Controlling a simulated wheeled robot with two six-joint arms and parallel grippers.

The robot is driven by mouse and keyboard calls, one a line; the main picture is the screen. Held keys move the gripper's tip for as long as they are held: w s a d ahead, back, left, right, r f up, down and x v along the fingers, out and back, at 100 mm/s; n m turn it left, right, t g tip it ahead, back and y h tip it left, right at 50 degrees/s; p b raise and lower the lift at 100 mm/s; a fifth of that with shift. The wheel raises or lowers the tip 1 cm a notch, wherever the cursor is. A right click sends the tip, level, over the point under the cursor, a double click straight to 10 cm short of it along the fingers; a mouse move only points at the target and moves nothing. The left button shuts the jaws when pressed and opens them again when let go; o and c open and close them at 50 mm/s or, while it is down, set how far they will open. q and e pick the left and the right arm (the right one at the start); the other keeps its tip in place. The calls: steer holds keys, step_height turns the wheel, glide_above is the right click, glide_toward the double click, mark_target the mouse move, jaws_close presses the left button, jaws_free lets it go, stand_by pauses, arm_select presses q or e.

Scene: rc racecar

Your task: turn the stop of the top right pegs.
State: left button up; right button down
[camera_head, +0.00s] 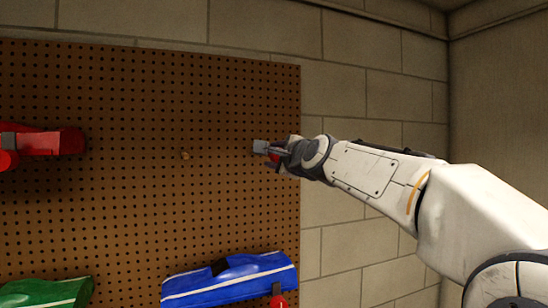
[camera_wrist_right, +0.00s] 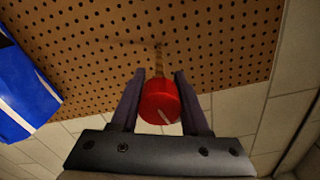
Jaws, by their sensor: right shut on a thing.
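The right end of the pegboard (camera_head: 225,110) holds a bare peg (camera_head: 186,155) and, to its right, my right gripper (camera_head: 268,150). In the right wrist view, my right gripper (camera_wrist_right: 160,98) is shut on a red round stop (camera_wrist_right: 160,102) with a pale line on its face. A wooden peg (camera_wrist_right: 158,60) runs from the stop to the board. In the head view the stop (camera_head: 274,157) is mostly hidden by the fingers. My left gripper is not in view.
A blue car (camera_head: 230,278) with white stripes hangs below, with a red stop (camera_head: 278,301) at its lower edge. A green car (camera_head: 45,293) and a red car (camera_head: 55,141) are at left. A block wall (camera_head: 365,95) lies behind the board.

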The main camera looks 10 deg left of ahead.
steer(key=n, duration=0.3)
steer(key=shift+f+n+b, duration=0.2)
steer(key=shift+n+b, duration=0.2)
steer(key=n+b, duration=0.1)
steer(key=n, duration=0.2)
steer(key=shift+n, duration=0.3)
steer(key=n+b, duration=0.1)
steer(key=n, duration=0.2)
steer(key=shift+f+n, duration=0.1)
steer(key=shift+n, duration=0.2)
steer(key=shift+n+b, duration=0.7)
steer(key=shift+n, duration=1.1)
steer(key=shift+c, duration=2)
jaws_free()
steer(key=shift+d, duration=0.1)
